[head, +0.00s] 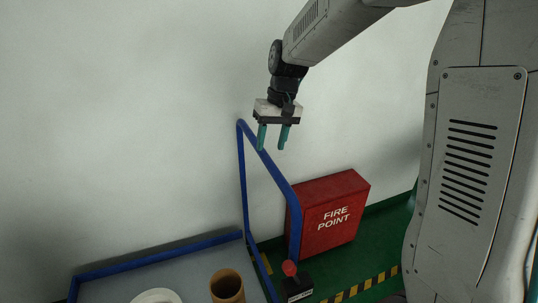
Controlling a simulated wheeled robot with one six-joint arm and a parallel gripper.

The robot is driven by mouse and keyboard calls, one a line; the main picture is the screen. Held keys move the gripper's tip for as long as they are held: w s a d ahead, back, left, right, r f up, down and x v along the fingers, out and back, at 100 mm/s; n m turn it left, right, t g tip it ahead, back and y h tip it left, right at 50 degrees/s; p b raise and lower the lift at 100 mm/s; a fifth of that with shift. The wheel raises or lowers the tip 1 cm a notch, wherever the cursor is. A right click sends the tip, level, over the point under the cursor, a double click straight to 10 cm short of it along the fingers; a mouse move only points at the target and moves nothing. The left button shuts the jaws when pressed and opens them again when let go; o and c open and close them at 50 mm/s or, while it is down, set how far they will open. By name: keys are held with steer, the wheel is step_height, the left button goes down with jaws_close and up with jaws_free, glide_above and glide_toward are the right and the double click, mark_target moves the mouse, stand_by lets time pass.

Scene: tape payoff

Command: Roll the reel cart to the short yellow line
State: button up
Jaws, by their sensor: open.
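The reel cart (160,263) is at the bottom of the head view, with a grey deck edged in blue and a tall blue push handle (268,165) on its right side. Its lower part is cut off by the frame. My gripper (271,139) is open and empty, fingers pointing down, in front of or above the top bar of the handle; I cannot tell whether it touches. A small piece of yellow line (266,262) shows on the floor by the handle; I cannot tell whether it is the short yellow line.
A brown cardboard tube (227,287) and a white roll (157,296) are on the deck. A red FIRE POINT box (329,213) stands by the wall. A black block with a red knob (290,269) is beside the handle. Yellow-black tape (368,284) crosses the green floor.

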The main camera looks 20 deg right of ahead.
mark_target(268, 157)
steer(key=shift+a+f, duration=0.25)
steer(key=shift+f, duration=0.9)
steer(key=shift+a+f, duration=0.2)
steer(key=shift+f, duration=0.9)
jaws_close()
